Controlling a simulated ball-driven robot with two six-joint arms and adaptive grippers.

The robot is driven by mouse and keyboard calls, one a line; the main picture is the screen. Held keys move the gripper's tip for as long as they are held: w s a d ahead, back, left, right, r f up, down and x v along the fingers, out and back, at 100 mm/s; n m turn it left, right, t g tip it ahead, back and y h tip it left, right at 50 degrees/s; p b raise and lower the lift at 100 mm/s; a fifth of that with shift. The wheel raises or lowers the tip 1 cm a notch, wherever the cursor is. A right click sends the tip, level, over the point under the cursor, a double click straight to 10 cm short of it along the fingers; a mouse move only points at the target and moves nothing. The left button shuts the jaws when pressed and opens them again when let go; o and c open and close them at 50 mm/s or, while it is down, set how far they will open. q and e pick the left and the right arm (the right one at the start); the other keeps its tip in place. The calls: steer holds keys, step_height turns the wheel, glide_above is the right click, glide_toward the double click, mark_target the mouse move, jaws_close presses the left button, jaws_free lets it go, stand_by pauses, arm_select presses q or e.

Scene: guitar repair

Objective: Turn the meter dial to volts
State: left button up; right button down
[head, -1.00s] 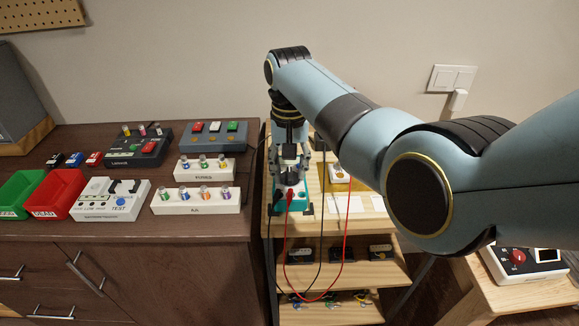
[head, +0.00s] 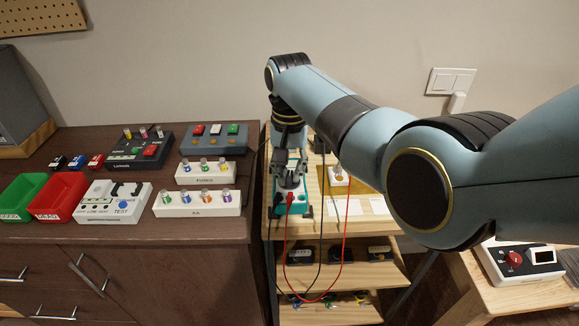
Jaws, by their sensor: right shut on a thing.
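The meter (head: 280,209) is a teal-edged unit on the wooden shelf unit's top, with a red and a black lead plugged in at its front. My right gripper (head: 290,182) points down over the meter and is shut on what appears to be its dial. The gripper hides the dial and most of the meter's face, so the dial's setting cannot be read. My left gripper is not in view.
The wooden shelf unit (head: 312,220) has pale cards on top and dark boxes below. The red lead (head: 344,262) and black lead hang in loops at its front. A dark cabinet (head: 140,232) at left holds a battery tester, red and green bins, and battery racks.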

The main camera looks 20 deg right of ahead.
mark_target(290, 176)
steer(key=shift+r+m+p, duration=0.1)
steer(key=shift+m+p, duration=0.55)
steer(key=shift+m, duration=0.45)
steer(key=shift+m+p, duration=0.55)
steer(key=shift+m, duration=0.85)
steer(key=c, duration=1.4)
jaws_free()
steer(key=shift+o, duration=0.2)
step_height(290, 176, up, 12)
